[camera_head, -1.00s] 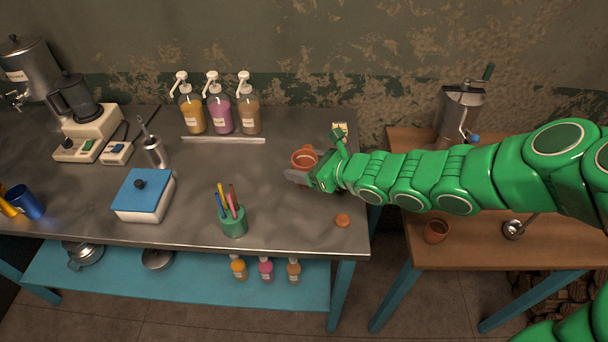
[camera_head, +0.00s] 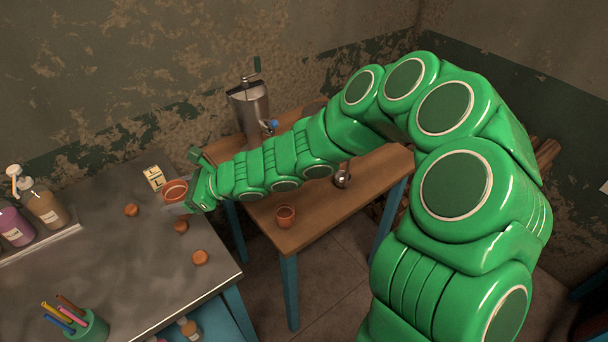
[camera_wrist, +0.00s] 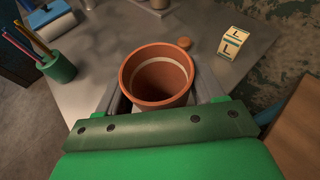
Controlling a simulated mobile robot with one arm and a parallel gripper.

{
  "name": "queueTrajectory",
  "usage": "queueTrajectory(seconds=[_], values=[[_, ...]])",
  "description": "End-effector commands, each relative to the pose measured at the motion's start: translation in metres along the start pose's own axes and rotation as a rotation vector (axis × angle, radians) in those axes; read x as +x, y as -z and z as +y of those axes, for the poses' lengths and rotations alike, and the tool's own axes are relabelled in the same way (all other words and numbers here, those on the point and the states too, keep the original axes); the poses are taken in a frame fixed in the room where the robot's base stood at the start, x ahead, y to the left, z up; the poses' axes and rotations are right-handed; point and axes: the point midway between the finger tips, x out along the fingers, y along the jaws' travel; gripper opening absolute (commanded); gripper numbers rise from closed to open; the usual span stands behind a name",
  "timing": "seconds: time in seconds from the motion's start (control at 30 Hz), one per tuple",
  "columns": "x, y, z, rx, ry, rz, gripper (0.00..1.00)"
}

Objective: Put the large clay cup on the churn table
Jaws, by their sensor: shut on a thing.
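The large clay cup (camera_head: 175,191) is a reddish-brown pot with a pale band inside its rim. It is upright between the fingers of my gripper (camera_head: 180,207), which is shut on it. The wrist view shows the cup (camera_wrist: 157,88) from above, with a finger on each side; its inside looks empty.
Several round brown discs (camera_head: 200,257) lie on the counter (camera_head: 130,275). A gap separates counter and table.

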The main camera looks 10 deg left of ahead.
Motion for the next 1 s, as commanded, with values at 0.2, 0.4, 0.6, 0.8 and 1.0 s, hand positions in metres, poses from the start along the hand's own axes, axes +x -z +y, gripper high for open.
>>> queueTrajectory(seconds=[0.2,0.4,0.6,0.8,1.0], values=[[-0.041,0.028,-0.039,0.018,0.06,0.005,0.36],[-0.079,0.053,-0.067,0.035,0.104,0.005,0.36],[-0.118,0.081,-0.091,0.056,0.148,0.012,0.36],[-0.16,0.108,-0.108,0.074,0.187,0.016,0.36],[-0.203,0.134,-0.121,0.098,0.227,0.02,0.36]])
